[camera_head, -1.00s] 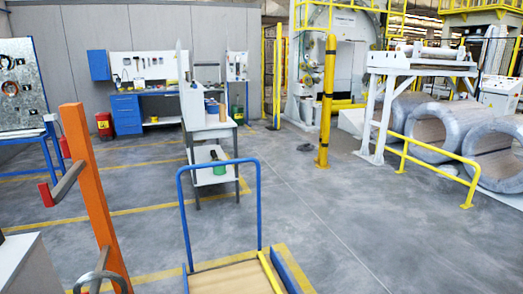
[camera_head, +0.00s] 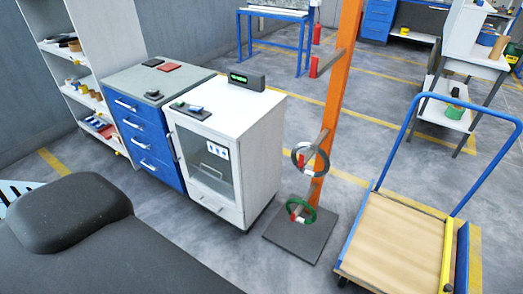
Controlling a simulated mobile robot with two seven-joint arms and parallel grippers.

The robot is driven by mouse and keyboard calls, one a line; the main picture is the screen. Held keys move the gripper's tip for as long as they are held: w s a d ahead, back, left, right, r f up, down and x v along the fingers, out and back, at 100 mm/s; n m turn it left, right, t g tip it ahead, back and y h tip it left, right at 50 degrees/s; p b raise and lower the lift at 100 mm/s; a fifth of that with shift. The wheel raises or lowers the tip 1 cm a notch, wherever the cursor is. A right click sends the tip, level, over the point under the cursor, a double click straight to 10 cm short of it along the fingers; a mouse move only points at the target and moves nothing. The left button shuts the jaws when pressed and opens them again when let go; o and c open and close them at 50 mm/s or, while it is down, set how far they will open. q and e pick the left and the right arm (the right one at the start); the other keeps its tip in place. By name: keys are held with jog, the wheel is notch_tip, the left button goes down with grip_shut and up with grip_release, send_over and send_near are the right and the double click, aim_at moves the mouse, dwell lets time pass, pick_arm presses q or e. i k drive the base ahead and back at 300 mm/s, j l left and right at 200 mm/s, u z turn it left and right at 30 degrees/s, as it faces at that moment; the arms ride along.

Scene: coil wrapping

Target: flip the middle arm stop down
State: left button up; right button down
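An orange post (camera_head: 340,95) stands on a dark square base plate (camera_head: 292,240) right of centre. It carries short grey arms. The upper arm (camera_head: 330,62) has a red end piece (camera_head: 313,67) and no ring. On the middle arm (camera_head: 322,138) hangs a dark grey ring (camera_head: 296,150), with a small red piece (camera_head: 301,162) at its end. This is too small to tell whether the stop is up or down. A green ring (camera_head: 308,219) hangs lower, near the base, with a red piece inside it. Neither of my grippers shows.
A white cabinet (camera_head: 245,120) with a small display stands left of the post, beside a blue drawer unit (camera_head: 150,150) and shelves (camera_head: 95,60). A blue-handled cart (camera_head: 400,240) stands close on the right. Open floor lies in front of the cabinet.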

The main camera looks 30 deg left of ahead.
aim_at(301, 161)
jog(key=u, duration=0.65)
jog(key=i+u, duration=0.2)
jog(key=i, duration=0.3)
jog(key=i+l+u, duration=0.25)
jog(key=i, duration=0.25)
jog(key=i+j, duration=0.05)
jog(key=j, duration=0.05)
